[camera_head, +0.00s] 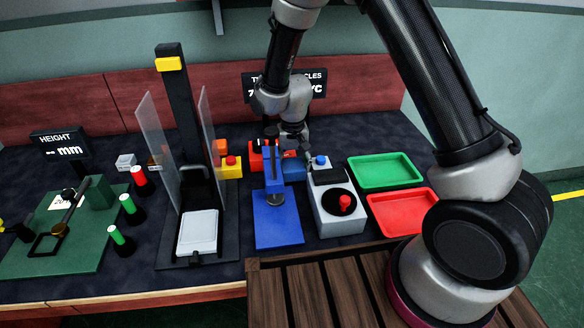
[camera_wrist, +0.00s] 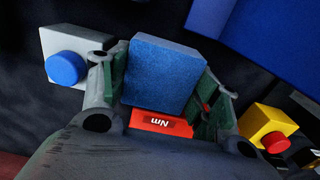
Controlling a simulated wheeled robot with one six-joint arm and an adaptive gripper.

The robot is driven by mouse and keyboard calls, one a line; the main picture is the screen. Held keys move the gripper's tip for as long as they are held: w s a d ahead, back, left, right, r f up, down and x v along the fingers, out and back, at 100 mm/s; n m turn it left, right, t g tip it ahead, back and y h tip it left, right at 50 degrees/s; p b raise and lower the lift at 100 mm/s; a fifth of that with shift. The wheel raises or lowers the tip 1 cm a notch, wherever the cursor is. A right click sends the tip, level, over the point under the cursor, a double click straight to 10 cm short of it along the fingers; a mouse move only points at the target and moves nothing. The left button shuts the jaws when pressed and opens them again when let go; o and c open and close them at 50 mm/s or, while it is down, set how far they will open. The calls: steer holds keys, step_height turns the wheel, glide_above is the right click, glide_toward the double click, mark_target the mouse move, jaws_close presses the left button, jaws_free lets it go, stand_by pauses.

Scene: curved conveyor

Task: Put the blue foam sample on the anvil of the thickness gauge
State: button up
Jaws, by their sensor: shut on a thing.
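The blue foam sample (camera_wrist: 163,72) is a square-edged block between the two fingers of my gripper (camera_wrist: 160,88) in the wrist view. The fingers are shut on its sides. In the head view my gripper (camera_head: 294,150) is behind the blue stand, with the sample (camera_head: 294,169) partly hidden below it. I cannot tell whether the sample is clear of the table. The blue stand looks like the thickness gauge (camera_head: 279,228); a dark round disc, seemingly its anvil (camera_head: 278,198), sits over its base, in front of and left of the gripper. No sample shows on it.
A grey box (camera_head: 340,222) with a red knob stands right of the gauge. Green (camera_head: 388,158) and red (camera_head: 432,204) trays lie further right. A tall black press (camera_head: 172,130) with clear side panels stands left. A yellow box with a red button (camera_wrist: 264,122) is near the gripper.

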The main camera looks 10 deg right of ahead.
mark_target(293, 165)
steer(key=shift+f, duration=0.5)
steer(key=shift+f, duration=0.15)
steer(key=o, duration=0.5)
step_height(293, 165, up, 12)
steer(key=shift+r, duration=0.25)
